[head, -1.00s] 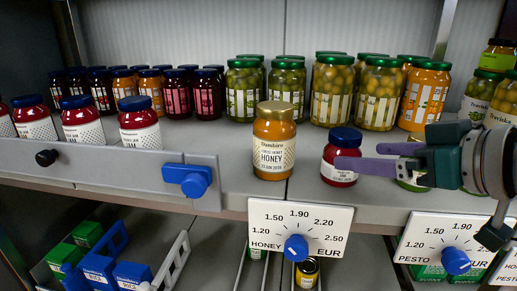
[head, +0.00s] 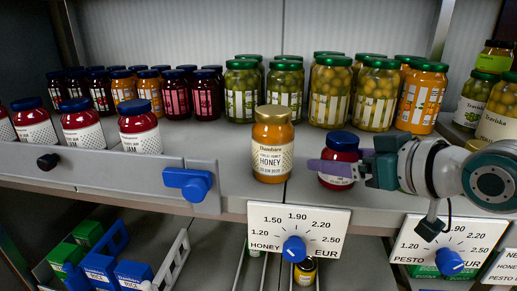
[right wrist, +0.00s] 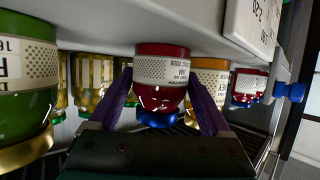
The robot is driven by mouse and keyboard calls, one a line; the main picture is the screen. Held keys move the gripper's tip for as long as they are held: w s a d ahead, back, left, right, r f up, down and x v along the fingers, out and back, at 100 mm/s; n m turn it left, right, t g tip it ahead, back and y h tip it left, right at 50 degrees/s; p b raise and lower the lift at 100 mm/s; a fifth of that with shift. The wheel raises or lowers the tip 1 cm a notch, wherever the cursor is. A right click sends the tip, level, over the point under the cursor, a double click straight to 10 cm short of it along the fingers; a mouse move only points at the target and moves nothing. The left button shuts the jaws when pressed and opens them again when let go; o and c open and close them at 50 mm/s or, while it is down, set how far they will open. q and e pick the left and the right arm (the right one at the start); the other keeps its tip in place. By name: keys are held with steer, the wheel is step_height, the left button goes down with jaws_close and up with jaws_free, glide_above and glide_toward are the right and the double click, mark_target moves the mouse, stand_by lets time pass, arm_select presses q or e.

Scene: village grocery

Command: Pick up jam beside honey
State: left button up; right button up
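The jam jar (head: 343,143), red with a dark blue lid and white label, stands upright on the shelf, right of the honey jar (head: 273,145) with its gold lid. My right gripper (head: 322,164) reaches in from the right. My left gripper is not in view.
More jam jars (head: 140,128) stand at left behind a grey rail (head: 120,170) with a blue knob (head: 187,182). Tall green-lidded jars (head: 378,95) line the back. A honey price dial (head: 297,232) hangs below the shelf edge. A gold-lidded green jar (right wrist: 25,85) is close beside my gripper.

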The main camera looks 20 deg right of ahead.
jaws_close()
stand_by(0.4)
steer(key=shift+r, duration=0.1)
